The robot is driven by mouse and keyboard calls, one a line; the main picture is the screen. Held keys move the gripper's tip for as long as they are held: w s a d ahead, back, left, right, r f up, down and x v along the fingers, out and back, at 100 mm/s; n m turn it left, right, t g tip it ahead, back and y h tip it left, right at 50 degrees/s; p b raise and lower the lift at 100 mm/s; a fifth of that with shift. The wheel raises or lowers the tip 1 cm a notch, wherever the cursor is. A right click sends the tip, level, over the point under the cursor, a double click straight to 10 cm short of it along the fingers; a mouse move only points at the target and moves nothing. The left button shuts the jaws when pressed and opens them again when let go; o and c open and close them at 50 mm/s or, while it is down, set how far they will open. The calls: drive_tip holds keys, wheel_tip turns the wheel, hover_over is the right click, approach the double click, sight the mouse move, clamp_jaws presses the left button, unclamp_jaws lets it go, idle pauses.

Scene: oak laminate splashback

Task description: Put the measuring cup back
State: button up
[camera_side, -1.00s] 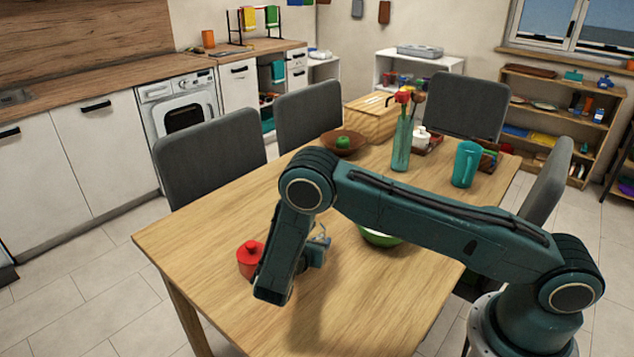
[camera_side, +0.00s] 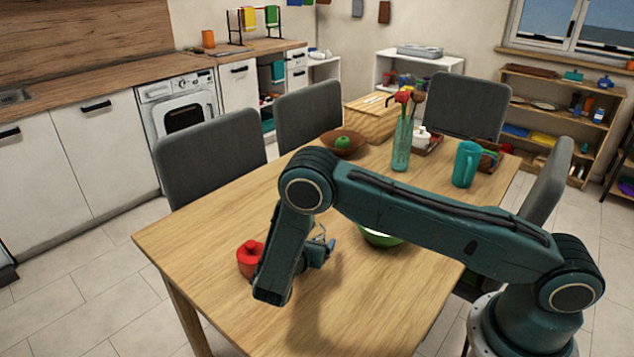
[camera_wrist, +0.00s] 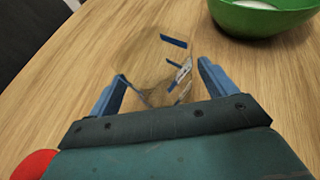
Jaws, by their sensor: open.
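A clear see-through measuring cup with blue marks (camera_wrist: 170,72) is on the table between and just beyond my fingers in the wrist view. Its outline is faint, and I cannot tell whether the fingers touch it. My gripper (camera_wrist: 162,76) is open, with a blue finger on either side of the cup. In the side view my gripper (camera_side: 320,253) is low over the table, partly hidden by my arm; only a bit of the clear cup shows there.
A red lidded pot (camera_side: 249,260) stands close to the left of my gripper. A green bowl (camera_wrist: 262,18) with something white inside is ahead on the right. A glass vase (camera_side: 401,146), teal jug (camera_side: 466,164) and brown bowl (camera_side: 343,143) stand farther back. The table front is clear.

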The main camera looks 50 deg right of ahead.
drive_tip(key=v, duration=1.1)
drive_tip(key=shift+s+a+r, duration=0.1)
drive_tip(key=shift+a, duration=0.2)
drive_tip(key=s+d+r+m+g+y, duration=0.1)
drive_tip(key=s+d+r+m+y, duration=0.15)
drive_tip(key=r+m, duration=0.35)
drive_tip(key=s+d+r+m+g+y, duration=0.1)
drive_tip(key=s+d+r+m+y, duration=0.15)
drive_tip(key=r, duration=0.45)
drive_tip(key=s+d+r+m+y, duration=0.2)
drive_tip(key=r+m+y, duration=0.1)
drive_tip(key=r+m, duration=0.35)
drive_tip(key=s+r+m+t+y, duration=0.1)
drive_tip(key=s+r+m+y, duration=0.1)
drive_tip(key=s, duration=0.8)
drive_tip(key=s+r+m+t+y, duration=0.1)
drive_tip(key=s+r+m+y, duration=0.1)
drive_tip(key=s+r+m, duration=0.3)
drive_tip(key=shift+s+a+r+m, duration=0.25)
drive_tip(key=shift+s+r, duration=0.7)
drive_tip(key=shift+s, duration=1.45)
drive_tip(key=shift+d, duration=0.1)
